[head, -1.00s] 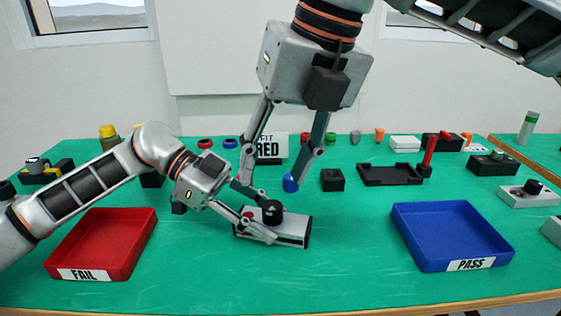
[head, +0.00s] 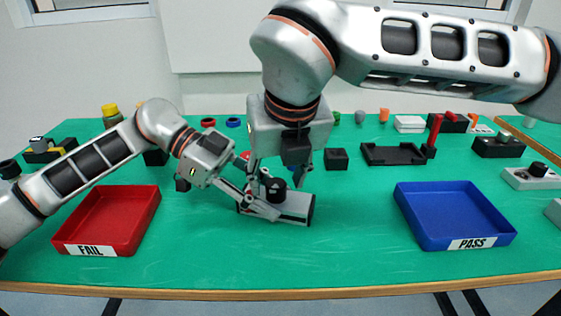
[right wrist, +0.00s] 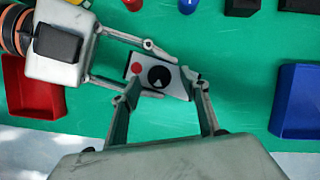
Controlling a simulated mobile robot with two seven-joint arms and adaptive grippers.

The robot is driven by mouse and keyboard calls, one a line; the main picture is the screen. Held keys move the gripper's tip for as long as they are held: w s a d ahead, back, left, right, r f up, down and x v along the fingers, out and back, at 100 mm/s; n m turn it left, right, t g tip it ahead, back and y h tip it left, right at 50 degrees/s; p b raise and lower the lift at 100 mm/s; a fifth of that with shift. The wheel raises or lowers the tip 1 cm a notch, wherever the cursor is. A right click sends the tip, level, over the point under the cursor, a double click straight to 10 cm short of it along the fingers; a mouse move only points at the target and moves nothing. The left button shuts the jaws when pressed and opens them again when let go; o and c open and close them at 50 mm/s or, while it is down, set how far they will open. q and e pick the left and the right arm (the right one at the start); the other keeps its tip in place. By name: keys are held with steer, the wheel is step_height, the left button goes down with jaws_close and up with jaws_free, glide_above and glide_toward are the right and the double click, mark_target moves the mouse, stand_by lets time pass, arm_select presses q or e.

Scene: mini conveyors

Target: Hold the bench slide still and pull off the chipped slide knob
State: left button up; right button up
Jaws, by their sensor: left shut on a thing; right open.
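The bench slide (head: 295,214) is a pale grey block on the green table. In the right wrist view its top (right wrist: 180,90) bears a red dot and the round black slide knob (right wrist: 160,76) with a white mark. The knob also shows in the head view (head: 274,187). No chip can be made out. My left gripper (head: 256,200) is shut on the slide, with one finger along each long side. My right gripper (head: 277,177) points down, open, above the slide. In the right wrist view its fingertips (right wrist: 160,84) lie either side of the knob; contact is not visible.
A red FAIL tray (head: 153,205) stands left and a blue PASS tray (head: 402,215) right. The green table is clear in front of the slide.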

mark_target(277, 185)
arm_select(q)
steer(key=shift+r, duration=0.1)
arm_select(e)
steer(key=shift+w+f, duration=0.2)
steer(key=shift+f, duration=0.45)
steer(key=shift+w+a+f, duration=0.1)
steer(key=shift+f, duration=0.1)
steer(key=c, duration=1.2)
steer(key=shift+o, duration=0.2)
steer(key=shift+r, duration=0.1)
steer(key=shift+r, duration=0.1)
steer(key=shift+r, duration=2.3)
